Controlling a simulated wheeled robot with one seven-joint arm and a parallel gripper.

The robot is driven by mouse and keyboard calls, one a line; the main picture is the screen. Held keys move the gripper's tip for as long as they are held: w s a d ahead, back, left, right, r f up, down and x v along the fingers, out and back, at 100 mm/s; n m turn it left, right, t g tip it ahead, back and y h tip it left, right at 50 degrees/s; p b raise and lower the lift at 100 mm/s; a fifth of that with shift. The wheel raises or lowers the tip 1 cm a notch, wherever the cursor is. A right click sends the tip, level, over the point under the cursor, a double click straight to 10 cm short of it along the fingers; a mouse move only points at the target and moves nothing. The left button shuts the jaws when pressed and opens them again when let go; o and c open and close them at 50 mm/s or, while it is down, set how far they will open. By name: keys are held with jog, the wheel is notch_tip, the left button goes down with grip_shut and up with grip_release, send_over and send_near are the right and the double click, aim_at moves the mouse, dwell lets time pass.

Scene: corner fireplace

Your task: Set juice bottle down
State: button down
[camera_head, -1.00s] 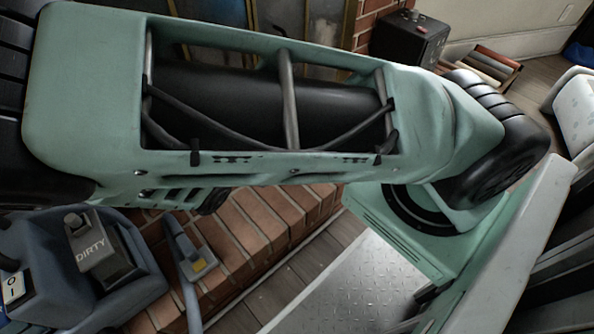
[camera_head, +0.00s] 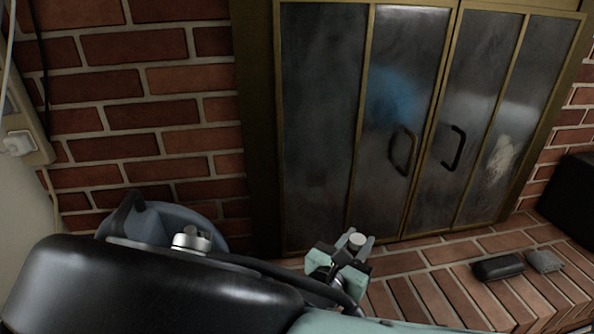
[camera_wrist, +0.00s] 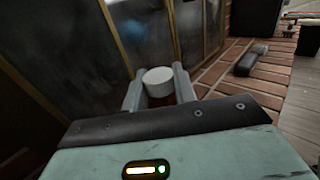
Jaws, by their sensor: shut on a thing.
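The juice bottle shows mainly as a round white cap (camera_wrist: 158,76) between my fingers in the wrist view, with a bit of dark reddish body under it. In the head view the cap (camera_head: 356,239) shows at lower centre. My gripper (camera_head: 350,248) is shut on the bottle, over the brick hearth (camera_head: 440,295) close to the glass fireplace doors (camera_head: 330,130). The bottle looks roughly upright. Its base is hidden, so I cannot tell whether it touches the bricks.
A black case (camera_head: 497,267) and a small grey item (camera_head: 544,261) lie on the hearth to the right. A black box (camera_head: 570,200) stands at the far right. A blue-grey vacuum (camera_head: 165,222) stands at the left by the brick wall. Bricks right of my gripper are clear.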

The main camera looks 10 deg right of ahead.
notch_tip(320, 180, down, 5)
jog(key=shift+r+b, duration=0.2)
jog(key=shift+b, duration=1.05)
jog(key=shift+r, duration=0.15)
jog(key=c, duration=1.1)
grip_release()
